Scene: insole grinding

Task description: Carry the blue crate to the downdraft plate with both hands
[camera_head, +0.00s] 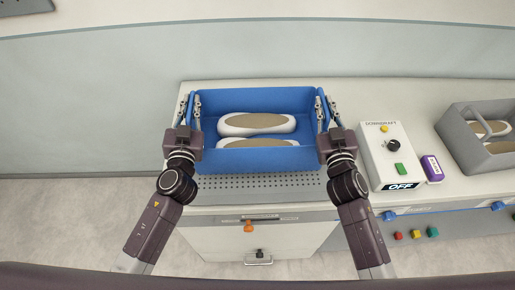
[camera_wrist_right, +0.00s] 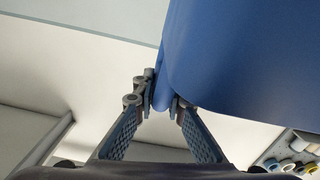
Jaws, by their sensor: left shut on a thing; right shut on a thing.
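The blue crate (camera_head: 258,160) is in the middle of the head view, over the perforated grey downdraft plate (camera_head: 262,186). I cannot tell whether it touches the plate. Two white insoles with tan tops lie in it, a rear one (camera_head: 257,123) and a front one (camera_head: 262,143) partly hidden by the front wall.
A control box (camera_head: 389,157) labelled DOWNDRAFT shows OFF, right of the plate. Beside it are a purple block (camera_head: 432,169) and a grey bin (camera_head: 454,139) holding similar insoles. A drawer cabinet (camera_head: 250,240) with an orange knob is below the plate. A wall rises behind the bench.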

